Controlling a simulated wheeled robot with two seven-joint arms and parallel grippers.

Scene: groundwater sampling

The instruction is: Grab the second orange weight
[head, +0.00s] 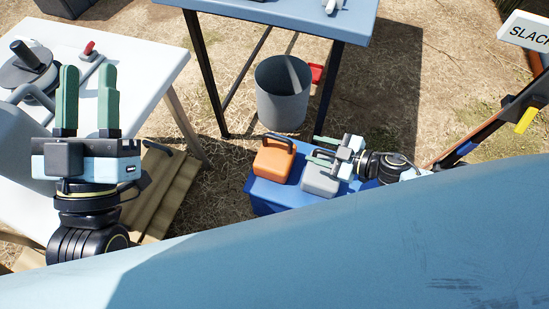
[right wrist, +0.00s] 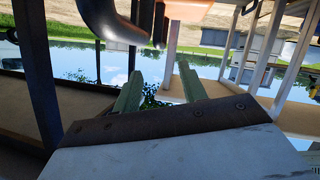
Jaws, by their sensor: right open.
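An orange weight (head: 274,161) with a dark handle sits on the blue crate (head: 264,197). A grey weight (head: 319,180) with a dark handle sits just to its right. My right gripper (head: 318,149) is open above the grey weight, its fingers pointing left toward the orange one. In the right wrist view the green fingers (right wrist: 160,90) are apart with nothing between them. A dark curved bar (right wrist: 108,22) and an orange edge (right wrist: 192,9) show above them; I cannot tell which weight the bar belongs to. My left gripper (head: 88,95) is open and empty, pointing up beside the white table.
The white table (head: 150,62) at left holds a reel-like device (head: 28,68) and a red-knobbed part (head: 88,49). A grey bucket (head: 283,95) stands under the blue table (head: 290,12).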

